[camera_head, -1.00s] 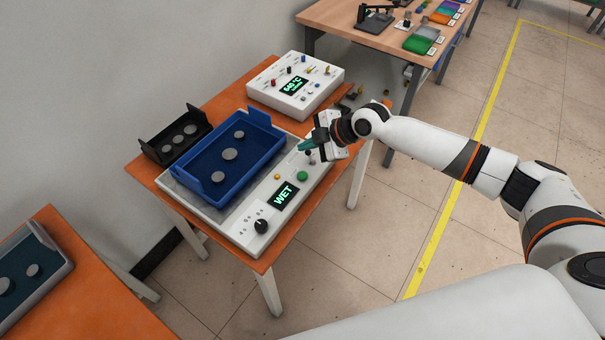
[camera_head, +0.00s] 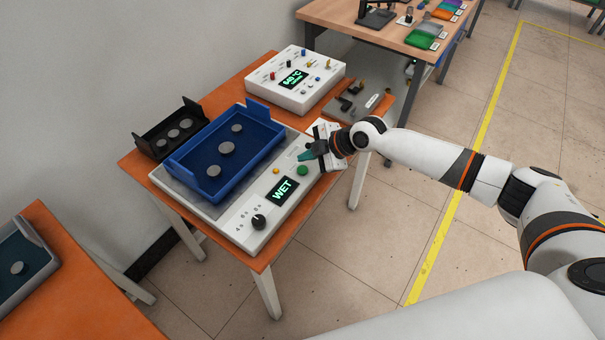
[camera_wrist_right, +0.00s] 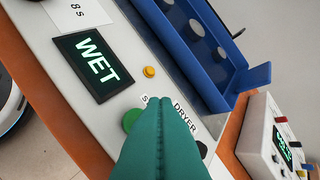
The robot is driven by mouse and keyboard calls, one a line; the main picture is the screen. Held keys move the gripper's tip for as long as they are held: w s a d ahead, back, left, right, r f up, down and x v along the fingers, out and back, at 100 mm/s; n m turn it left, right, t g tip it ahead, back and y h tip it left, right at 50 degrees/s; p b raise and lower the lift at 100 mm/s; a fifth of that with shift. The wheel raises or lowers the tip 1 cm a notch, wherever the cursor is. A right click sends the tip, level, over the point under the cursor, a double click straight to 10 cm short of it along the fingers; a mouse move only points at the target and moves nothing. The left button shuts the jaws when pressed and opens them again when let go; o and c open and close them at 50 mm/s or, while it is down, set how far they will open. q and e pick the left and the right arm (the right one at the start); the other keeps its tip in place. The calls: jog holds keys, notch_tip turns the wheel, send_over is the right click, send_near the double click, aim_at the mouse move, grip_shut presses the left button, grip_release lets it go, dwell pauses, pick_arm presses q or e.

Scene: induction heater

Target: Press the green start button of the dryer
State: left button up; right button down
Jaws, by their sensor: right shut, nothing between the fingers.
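The dryer (camera_head: 230,222) is a white box on the orange table, with a lit display (camera_head: 283,189) reading WET, a black knob (camera_head: 259,221) and a small orange-yellow button (camera_head: 276,171). Its green start button (camera_head: 302,170) shows just left of and below my right gripper (camera_head: 304,155) in the head view. In the right wrist view the green button (camera_wrist_right: 131,120) is partly hidden behind the teal fingers (camera_wrist_right: 162,105). These fingers are shut and empty, over the DRYER label; I cannot tell whether they touch the panel. My left gripper is not in view.
A blue tray (camera_head: 198,181) with grey discs lies on the dryer. A black tray (camera_head: 151,149) with discs stands behind it. A white box with a 649 °C display (camera_head: 293,79) stands at the table's back. Another orange table (camera_head: 75,285) is at left.

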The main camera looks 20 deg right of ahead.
aim_at(307, 173)
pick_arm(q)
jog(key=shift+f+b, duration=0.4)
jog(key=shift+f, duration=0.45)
pick_arm(e)
jog(key=shift+f, duration=0.95)
dwell(0.4)
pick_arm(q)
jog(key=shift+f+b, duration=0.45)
pick_arm(e)
jog(key=shift+f, duration=0.4)
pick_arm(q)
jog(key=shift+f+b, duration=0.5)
pick_arm(e)
jog(key=shift+f, duration=0.45)
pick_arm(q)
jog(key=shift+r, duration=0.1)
pick_arm(e)
jog(key=shift+r, duration=0.1)
pick_arm(q)
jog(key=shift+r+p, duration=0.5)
jog(key=shift+p, duration=0.1)
pick_arm(e)
jog(key=shift+r, duration=0.8)
jog(key=shift+r+p, duration=1.8)
jog(key=shift+r, duration=0.75)
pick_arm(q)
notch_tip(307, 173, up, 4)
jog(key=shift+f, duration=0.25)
